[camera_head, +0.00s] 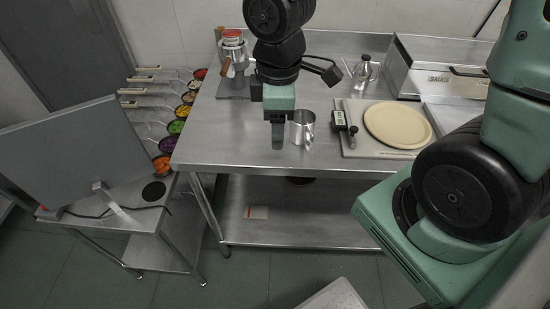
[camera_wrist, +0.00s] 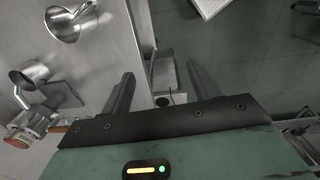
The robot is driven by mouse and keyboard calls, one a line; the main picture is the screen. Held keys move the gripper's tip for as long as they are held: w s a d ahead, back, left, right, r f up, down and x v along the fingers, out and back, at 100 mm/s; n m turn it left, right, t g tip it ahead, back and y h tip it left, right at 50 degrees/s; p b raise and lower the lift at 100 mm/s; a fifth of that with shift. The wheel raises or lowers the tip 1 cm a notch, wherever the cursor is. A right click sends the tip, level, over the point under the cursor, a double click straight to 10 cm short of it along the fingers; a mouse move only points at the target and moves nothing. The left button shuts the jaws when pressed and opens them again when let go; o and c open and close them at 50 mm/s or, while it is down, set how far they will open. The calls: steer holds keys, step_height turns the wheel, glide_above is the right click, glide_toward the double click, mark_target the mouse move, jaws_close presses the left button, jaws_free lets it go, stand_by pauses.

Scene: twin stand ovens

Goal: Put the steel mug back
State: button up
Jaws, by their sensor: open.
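A steel mug (camera_head: 302,127) with a handle on its right stands upright on the steel table, near its front edge. It also shows in the wrist view (camera_wrist: 64,24) at the top left, apart from my fingers. My gripper (camera_head: 278,138) points down just left of the mug in the head view. In the wrist view its two fingers (camera_wrist: 160,78) are spread with nothing between them. The table's edge and the floor show beyond them.
A steel jug and a red-lidded can (camera_head: 232,37) stand at the table's back left. A digital device (camera_head: 340,119) and a round board (camera_head: 398,125) lie right of the mug. Several colourful food pans (camera_head: 176,127) line the left side. A bottle (camera_head: 362,72) stands behind.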

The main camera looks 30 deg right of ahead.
steer(key=s+a+r+m, duration=0.4)
steer(key=s+a, duration=0.4)
steer(key=s, duration=0.4)
steer(key=shift+y, duration=0.3)
steer(key=shift+a+r, duration=0.1)
